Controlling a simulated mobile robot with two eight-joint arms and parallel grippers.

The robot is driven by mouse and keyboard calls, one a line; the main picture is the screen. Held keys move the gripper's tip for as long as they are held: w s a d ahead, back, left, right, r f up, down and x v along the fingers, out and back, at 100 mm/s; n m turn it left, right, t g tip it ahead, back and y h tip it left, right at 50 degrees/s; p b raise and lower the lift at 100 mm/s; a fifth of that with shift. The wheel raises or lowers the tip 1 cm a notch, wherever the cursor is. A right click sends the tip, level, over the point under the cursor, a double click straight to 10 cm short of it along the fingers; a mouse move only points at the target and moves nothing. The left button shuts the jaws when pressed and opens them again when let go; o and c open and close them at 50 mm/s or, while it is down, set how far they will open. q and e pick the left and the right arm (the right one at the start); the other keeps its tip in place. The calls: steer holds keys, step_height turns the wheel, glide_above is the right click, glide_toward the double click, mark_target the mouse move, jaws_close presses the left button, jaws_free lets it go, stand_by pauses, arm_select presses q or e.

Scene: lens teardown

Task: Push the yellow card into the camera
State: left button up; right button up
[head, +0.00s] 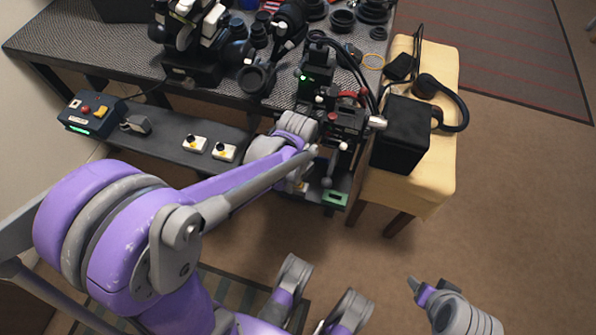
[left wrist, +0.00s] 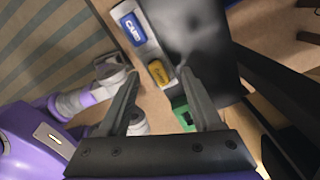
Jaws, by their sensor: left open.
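In the left wrist view, the yellow card (left wrist: 159,72) shows as a small yellow block at the edge of a grey piece, beside a blue labelled card (left wrist: 133,29). My left gripper (left wrist: 157,78) is open, its fingertips on either side of the yellow card in the picture; I cannot tell whether they touch it. A large dark body (left wrist: 200,40) fills the area right of the card. In the head view, my left arm reaches to a black device (head: 345,122), perhaps the camera, at the bench's right end. My right gripper (head: 418,287) is low at right; its jaw opening is unclear.
A green part (left wrist: 183,115) lies near the right finger. A yellow-topped side table (head: 430,185) holds a black box (head: 402,135) and headphones (head: 450,105). Lens parts crowd the patterned bench (head: 120,62). A control box (head: 90,115) and two switches sit on the lower shelf (head: 165,152).

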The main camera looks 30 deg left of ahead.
mark_target(297, 183)
arm_select(q)
steer(key=shift+f, duration=0.45)
steer(key=shift+c, duration=0.2)
steer(key=c, duration=1)
steer(key=o, duration=1)
steer(key=shift+o, duration=0.2)
steer(key=shift+r, duration=0.1)
step_height(297, 183, up, 11)
steer(key=p, duration=0.3)
steer(key=shift+p, duration=0.35)
